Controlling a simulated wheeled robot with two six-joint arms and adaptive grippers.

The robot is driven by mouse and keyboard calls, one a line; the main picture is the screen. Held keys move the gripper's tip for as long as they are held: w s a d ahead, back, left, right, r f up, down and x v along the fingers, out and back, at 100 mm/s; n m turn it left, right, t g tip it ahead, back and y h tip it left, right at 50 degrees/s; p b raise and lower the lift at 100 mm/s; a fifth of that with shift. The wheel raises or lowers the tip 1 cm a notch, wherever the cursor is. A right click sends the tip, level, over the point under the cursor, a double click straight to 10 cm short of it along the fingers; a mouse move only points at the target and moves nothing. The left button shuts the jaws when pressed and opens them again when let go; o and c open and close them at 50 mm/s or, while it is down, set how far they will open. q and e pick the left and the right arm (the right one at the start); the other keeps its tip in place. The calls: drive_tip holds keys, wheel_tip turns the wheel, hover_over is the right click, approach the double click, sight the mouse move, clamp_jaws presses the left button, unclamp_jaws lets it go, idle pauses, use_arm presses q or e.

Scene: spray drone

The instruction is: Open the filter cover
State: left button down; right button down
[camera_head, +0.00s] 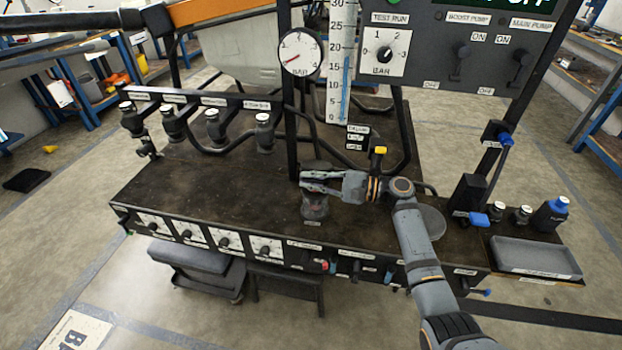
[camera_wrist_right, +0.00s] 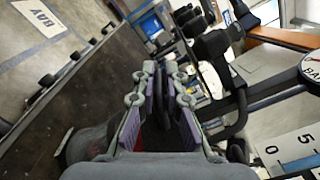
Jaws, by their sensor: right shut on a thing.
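The filter (camera_head: 315,207), a dark grey, upright cylindrical housing with a small label, stands on the dark bench top near its front edge. My right gripper (camera_head: 304,181) reaches in from the right, level with the top of the filter. Its fingers cover part of that top, so the cover's outline is hard to make out. In the right wrist view, the fingers (camera_wrist_right: 163,80) are closed about a dark, narrow part between them. The grey body of the filter (camera_wrist_right: 90,143) shows beside them at lower left. My left gripper is in neither view.
A pressure gauge (camera_head: 300,53) and a scaled tube (camera_head: 341,70) rise behind the filter. The left bench top is clear.

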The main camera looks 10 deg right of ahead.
drive_tip(key=shift+f, duration=0.1)
drive_tip(key=c, duration=1.4)
unclamp_jaws()
drive_tip(key=shift+c, duration=0.2)
wheel_tip(320, 180, down, 6)
drive_tip(key=s+n+b, duration=0.2)
drive_tip(key=n+b, duration=0.2)
drive_tip(key=b, duration=0.5)
drive_tip(key=v, duration=1)
drive_tip(key=s+a+f+n+g+h, duration=0.1)
drive_tip(key=s+f+n+g+h, duration=0.1)
drive_tip(key=s+f+n+h, duration=0.4)
drive_tip(key=s+f+h, duration=0.2)
drive_tip(key=s+f, duration=0.2)
drive_tip(key=f, duration=0.2)
drive_tip(key=s+f+h+p, duration=0.1)
drive_tip(key=s+f+h, duration=0.1)
drive_tip(key=s+f, duration=0.3)
wheel_tip(320, 180, down, 2)
drive_tip(key=shift+a+f+h, duration=0.1)
drive_tip(key=shift+a+h, duration=0.2)
